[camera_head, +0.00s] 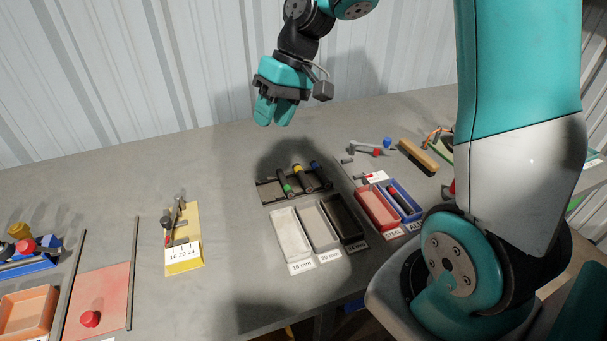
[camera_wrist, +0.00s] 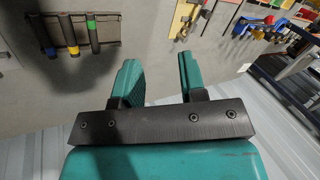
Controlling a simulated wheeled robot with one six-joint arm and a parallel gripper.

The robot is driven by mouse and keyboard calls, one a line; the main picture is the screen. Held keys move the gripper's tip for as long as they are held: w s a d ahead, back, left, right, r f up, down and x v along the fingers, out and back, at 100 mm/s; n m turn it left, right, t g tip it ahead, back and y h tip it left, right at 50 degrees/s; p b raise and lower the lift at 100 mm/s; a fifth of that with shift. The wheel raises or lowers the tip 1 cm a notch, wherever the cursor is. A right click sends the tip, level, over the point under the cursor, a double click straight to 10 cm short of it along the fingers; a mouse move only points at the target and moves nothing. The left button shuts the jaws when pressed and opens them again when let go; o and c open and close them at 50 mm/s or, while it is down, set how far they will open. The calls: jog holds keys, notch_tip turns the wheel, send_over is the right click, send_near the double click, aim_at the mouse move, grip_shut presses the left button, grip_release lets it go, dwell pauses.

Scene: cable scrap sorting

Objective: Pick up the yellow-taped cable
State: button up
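The yellow-taped cable (camera_head: 303,180) is a short dark piece with a yellow band near its upper end. It lies in a dark rack (camera_head: 268,191) between a green-taped cable (camera_head: 284,183) and a blue-taped cable (camera_head: 320,174). In the wrist view, the yellow-taped cable (camera_wrist: 68,30) shows at upper left, left of the fingers. My gripper (camera_head: 274,116) hangs in the air above the table, higher than the rack and apart from it. Its teal fingers (camera_wrist: 160,76) are spread with nothing between them.
In front of the rack stand white (camera_head: 289,236), grey (camera_head: 317,226) and black (camera_head: 343,218) bins labelled in mm. Red (camera_head: 377,208) and blue (camera_head: 401,203) bins stand to the right. A yellow gauge board (camera_head: 186,254) is at left. Bare table lies between it and the bins.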

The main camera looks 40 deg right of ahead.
jog(key=w+d+f+m, duration=0.1)
jog(key=w+d+f, duration=0.2)
jog(key=d, duration=0.3)
jog(key=w+d+f+m, duration=0.2)
jog(key=d, duration=0.4)
jog(key=m+t, duration=0.1)
jog(key=m, duration=0.1)
send_near(303, 173)
jog(key=f+p, duration=0.2)
jog(key=w+a+f+p, duration=0.1)
jog(key=p, duration=0.1)
jog(key=shift+w+f+y, duration=0.1)
jog(key=shift+f+y, duration=0.2)
jog(key=shift+y, duration=0.1)
jog(key=p+x, duration=0.2)
jog(key=x, duration=0.2)
jog(key=shift+s+a+f+p, duration=0.2)
jog(key=shift+s+f+p, duration=0.1)
jog(key=shift+s+p, duration=0.1)
jog(key=shift+w+a+f, duration=0.1)
jog(key=shift+a+f, duration=0.1)
jog(key=shift+f, duration=0.3)
jog(key=c, duration=0.6)
